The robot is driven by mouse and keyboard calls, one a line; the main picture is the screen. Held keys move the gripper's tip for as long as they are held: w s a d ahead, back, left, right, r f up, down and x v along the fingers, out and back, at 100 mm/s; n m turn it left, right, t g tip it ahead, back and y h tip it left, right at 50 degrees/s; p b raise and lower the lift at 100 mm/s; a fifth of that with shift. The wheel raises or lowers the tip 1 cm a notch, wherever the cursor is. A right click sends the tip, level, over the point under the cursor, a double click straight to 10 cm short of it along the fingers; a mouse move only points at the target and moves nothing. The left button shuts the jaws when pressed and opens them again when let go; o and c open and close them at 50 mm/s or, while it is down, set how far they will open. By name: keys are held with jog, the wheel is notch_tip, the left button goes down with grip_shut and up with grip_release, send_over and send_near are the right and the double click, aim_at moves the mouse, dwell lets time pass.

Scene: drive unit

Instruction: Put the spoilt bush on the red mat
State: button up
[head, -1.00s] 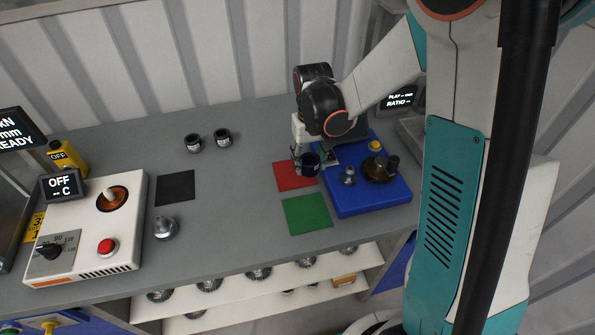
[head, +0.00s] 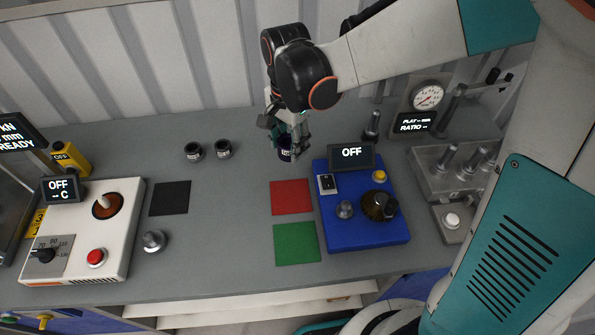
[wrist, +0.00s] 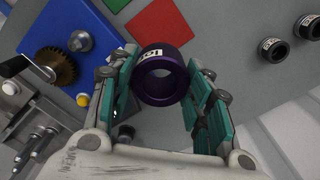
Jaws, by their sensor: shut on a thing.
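My gripper (head: 287,141) is shut on a dark purple ring-shaped bush (head: 286,152) with a white label. In the wrist view the bush (wrist: 162,72) sits between the teal fingers (wrist: 161,95), its hole facing the camera; the label is too small to read surely. The red mat (head: 291,197) lies flat and bare on the bench. The held bush is behind the mat's far edge in the head view, apart from it. The red mat also shows in the wrist view (wrist: 160,22), beyond the bush.
Two black labelled bushes (head: 194,151) (head: 223,148) stand at the back left. A green mat (head: 297,243) lies in front of the red one, a black mat (head: 170,198) to the left. A blue fixture (head: 365,226) with knobs and a screen stands close on the right.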

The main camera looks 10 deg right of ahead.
notch_tip(320, 180, down, 19)
jog(key=b, duration=1.3)
jog(key=shift+f, duration=0.1)
jog(key=shift+f, duration=0.15)
jog(key=o, duration=1)
notch_tip(320, 180, up, 12)
jog(key=p, duration=0.4)
jog(key=shift+r, duration=0.2)
